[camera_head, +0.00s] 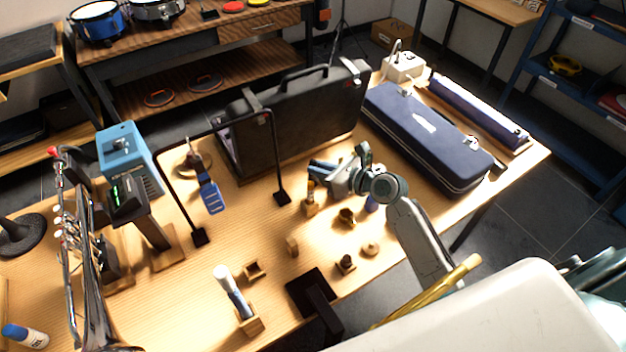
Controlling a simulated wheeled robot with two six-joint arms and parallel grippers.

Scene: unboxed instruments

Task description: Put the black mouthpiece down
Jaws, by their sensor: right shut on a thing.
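My right gripper (320,176) reaches in from the right over the middle of the table, in front of the open black case. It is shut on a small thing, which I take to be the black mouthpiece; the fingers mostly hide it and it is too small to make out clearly. A small wooden holder (311,208) stands right below the fingertips. I cannot tell whether the held thing touches this holder. My left gripper is not in view.
An open black case (260,135) and a closed blue case (425,135) stand behind. A black frame stand (279,165) is close left of the gripper. Small wooden holders, including a round cup (347,216), stand in front. A trumpet (85,250) is at left.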

